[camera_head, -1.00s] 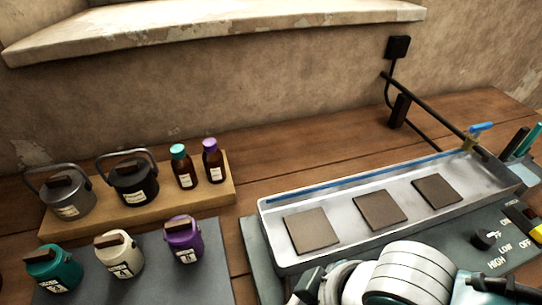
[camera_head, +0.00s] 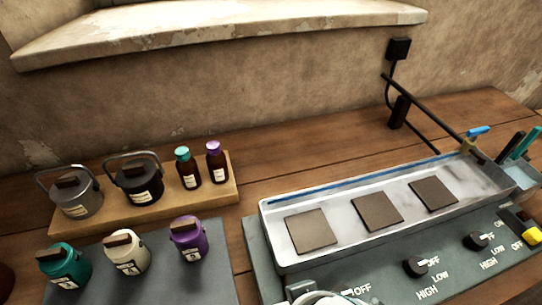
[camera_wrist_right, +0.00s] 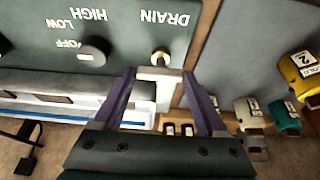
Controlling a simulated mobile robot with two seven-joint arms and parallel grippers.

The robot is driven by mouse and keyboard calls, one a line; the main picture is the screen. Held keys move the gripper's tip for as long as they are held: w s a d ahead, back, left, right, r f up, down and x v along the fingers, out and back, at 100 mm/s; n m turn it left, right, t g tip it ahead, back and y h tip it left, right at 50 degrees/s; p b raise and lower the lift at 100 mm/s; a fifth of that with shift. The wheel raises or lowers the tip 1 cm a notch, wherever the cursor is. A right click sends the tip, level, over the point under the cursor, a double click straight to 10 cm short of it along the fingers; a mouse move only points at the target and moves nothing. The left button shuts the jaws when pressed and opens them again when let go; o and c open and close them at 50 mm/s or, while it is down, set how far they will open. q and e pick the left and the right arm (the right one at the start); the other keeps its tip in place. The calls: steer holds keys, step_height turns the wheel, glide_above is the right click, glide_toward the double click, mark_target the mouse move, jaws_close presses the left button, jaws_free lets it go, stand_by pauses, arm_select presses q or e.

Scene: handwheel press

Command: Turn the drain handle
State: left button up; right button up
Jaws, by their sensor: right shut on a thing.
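The drain handle (camera_wrist_right: 160,56) shows in the right wrist view as a small pale, brass-looking fitting beside the DRAIN label on the grey panel (camera_wrist_right: 125,42). My right gripper (camera_wrist_right: 160,76) has its purple fingers closed in at it, shut on the handle; the fingertips partly hide it. In the head view the handle does not show; only a pale part of my arm shows at the bottom edge. My left gripper is not in view.
A metal tray (camera_head: 262,225) with three brown plates sits behind the panel's knobs (camera_head: 416,267). A blue lever (camera_head: 478,131) is at its right end. Lidded jars (camera_head: 127,252) and two bottles (camera_head: 216,165) stand on the left.

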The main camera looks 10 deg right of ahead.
stand_by(0.4)
steer(key=o, duration=1.3)
steer(key=shift+r, duration=0.3)
steer(key=p+v, duration=0.3)
steer(key=v, duration=0.6)
steer(key=shift+s, duration=0.15)
steer(key=shift+r, duration=0.15)
